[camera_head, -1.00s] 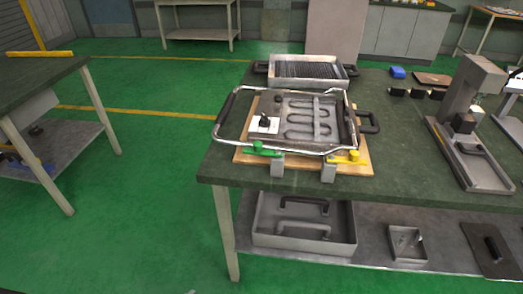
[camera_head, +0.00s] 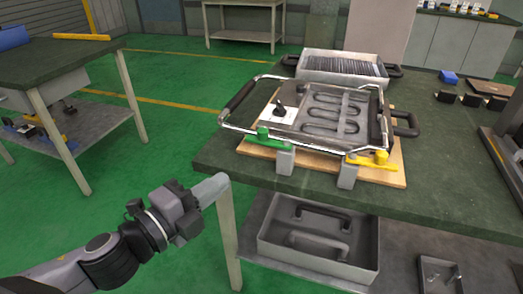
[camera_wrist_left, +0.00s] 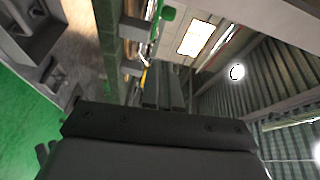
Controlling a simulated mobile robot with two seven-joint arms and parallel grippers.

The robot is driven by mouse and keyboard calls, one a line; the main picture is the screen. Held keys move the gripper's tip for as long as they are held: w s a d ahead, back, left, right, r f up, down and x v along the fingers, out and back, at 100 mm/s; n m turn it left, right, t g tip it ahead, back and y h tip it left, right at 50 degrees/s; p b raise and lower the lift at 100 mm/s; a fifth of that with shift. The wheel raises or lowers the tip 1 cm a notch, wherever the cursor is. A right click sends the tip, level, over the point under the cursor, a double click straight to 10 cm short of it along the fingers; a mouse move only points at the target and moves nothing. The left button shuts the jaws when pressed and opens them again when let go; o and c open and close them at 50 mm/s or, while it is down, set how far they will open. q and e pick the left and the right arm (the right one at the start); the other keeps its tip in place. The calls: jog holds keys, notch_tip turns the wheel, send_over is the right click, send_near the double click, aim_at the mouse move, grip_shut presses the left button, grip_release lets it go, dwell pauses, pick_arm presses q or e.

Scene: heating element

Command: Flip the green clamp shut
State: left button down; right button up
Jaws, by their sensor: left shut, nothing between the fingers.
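The green clamp (camera_head: 268,142) sits at the front left corner of the heating element fixture, its arm lying along the front edge beside a grey block (camera_head: 285,161). The heating element (camera_head: 330,112) is a dark serpentine coil in a metal frame on a wooden board (camera_head: 398,170). My left gripper (camera_head: 216,187) is shut and empty, left of the table's front corner, below and left of the clamp and apart from it. In the left wrist view its fingers (camera_wrist_left: 164,88) are together, with a green part (camera_wrist_left: 168,13), likely the clamp, beyond them. My right gripper is not in view.
A bent metal handle bar (camera_head: 238,95) runs around the fixture's left and front. A yellow clamp (camera_head: 374,159) sits at the front right. A grey tray (camera_head: 340,66) stands behind. The green table top (camera_head: 225,162) is bare at the front left corner; trays lie on the shelf below.

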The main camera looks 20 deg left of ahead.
pick_arm(q)
jog(key=shift+d+r+m, duration=0.2)
jog(key=shift+r+m, duration=0.2)
jog(key=shift+m, duration=0.1)
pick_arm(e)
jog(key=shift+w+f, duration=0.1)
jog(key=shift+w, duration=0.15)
pick_arm(q)
jog(key=shift+w, duration=0.1)
jog(key=w+a+p+x, duration=0.1)
jog(key=a+x, duration=0.1)
jog(key=x, duration=1)
jog(key=shift+w, duration=0.35)
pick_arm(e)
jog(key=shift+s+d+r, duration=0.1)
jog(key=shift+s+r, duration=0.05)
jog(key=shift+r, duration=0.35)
